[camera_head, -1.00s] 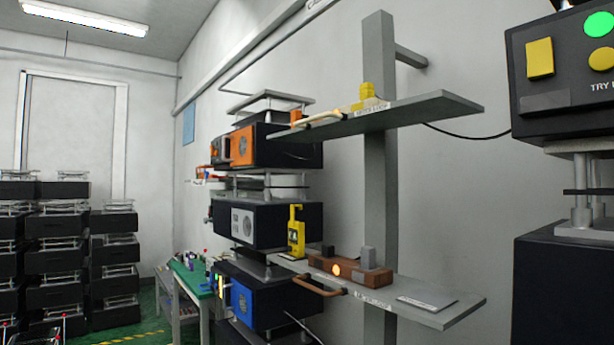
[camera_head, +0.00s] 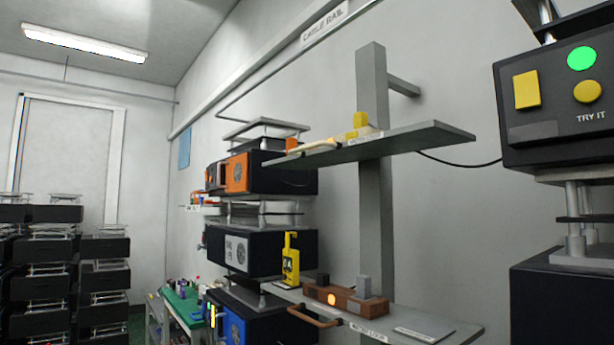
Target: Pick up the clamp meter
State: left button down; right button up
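The clamp meter appears to be the yellow upright device (camera_head: 291,259) with a narrow jaw-like top and a dark face with pale marks. It stands at the left end of the lower grey shelf (camera_head: 455,333), in front of the dark stacked units. Neither of my grippers shows in the head view.
A brown block with a lit orange button (camera_head: 345,300) sits right of the meter; a brown handle (camera_head: 314,317) juts from the shelf front. An upper shelf (camera_head: 420,138) hangs above. A black panel (camera_head: 560,105) stands at right, and a green-topped table (camera_head: 184,305) at lower left.

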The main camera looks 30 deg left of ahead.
aim_at(290, 257)
jog(key=j+z, duration=0.3)
jog(key=j, duration=1.5)
